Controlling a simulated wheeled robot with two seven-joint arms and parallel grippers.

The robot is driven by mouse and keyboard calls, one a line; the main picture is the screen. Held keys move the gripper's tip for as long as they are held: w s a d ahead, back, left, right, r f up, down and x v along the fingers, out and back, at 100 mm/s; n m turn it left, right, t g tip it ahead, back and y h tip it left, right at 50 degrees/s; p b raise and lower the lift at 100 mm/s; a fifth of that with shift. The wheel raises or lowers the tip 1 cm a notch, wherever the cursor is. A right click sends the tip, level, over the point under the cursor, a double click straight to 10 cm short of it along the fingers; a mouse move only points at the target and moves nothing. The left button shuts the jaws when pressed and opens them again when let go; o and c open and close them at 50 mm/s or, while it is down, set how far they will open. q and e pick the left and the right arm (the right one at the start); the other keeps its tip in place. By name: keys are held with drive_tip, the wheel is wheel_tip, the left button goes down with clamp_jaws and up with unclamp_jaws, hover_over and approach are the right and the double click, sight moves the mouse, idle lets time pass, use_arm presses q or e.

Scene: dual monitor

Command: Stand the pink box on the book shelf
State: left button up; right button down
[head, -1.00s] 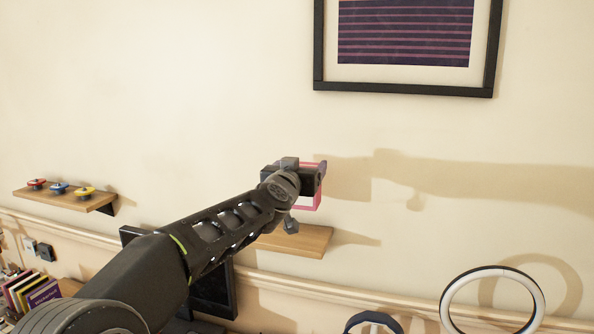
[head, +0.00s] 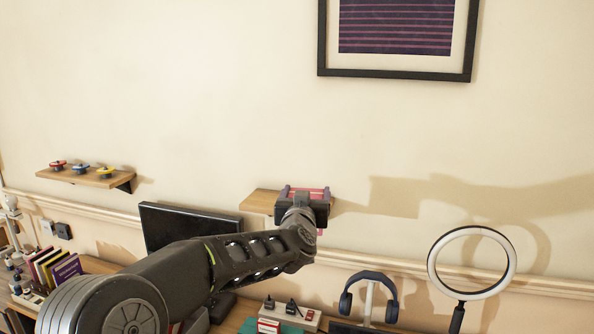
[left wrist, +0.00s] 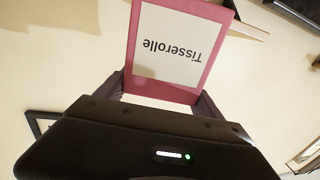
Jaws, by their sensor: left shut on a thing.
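The pink box (left wrist: 177,45) has a white label reading "Tisserolle", upside down in the left wrist view. My left gripper (left wrist: 165,92) is shut on it, with a finger on each side. In the head view my left gripper (head: 304,195) is in front of a wooden wall shelf (head: 259,200) and hides its right part. Only pink edges of the box (head: 319,232) show around the gripper there. Whether the box touches the shelf cannot be told. My right gripper is not in view.
Another wall shelf (head: 84,178) at left holds three small spinning tops. Below are a black monitor (head: 183,222), several books (head: 55,266), headphones (head: 370,290) on a stand and a ring light (head: 472,262). A framed picture (head: 396,74) hangs above. The wall between is clear.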

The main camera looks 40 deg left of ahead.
use_arm(q)
drive_tip(key=s+d+f+m+h, duration=0.1)
drive_tip(key=d+f+m+h, duration=0.1)
drive_tip(key=d+f, duration=0.7)
drive_tip(key=s+d+f+m+t+h, duration=0.1)
drive_tip(key=d+f+h, duration=0.3)
drive_tip(key=d+f, duration=0.5)
drive_tip(key=s+d+f+m+t+h+b, duration=0.1)
drive_tip(key=s+d+f+m+h, duration=0.1)
drive_tip(key=d+f, duration=0.6)
wheel_tip(320, 180, down, 3)
drive_tip(key=shift+d+f+m+h, duration=0.1)
drive_tip(key=shift+d+m+h, duration=0.3)
drive_tip(key=shift+s+a, duration=0.1)
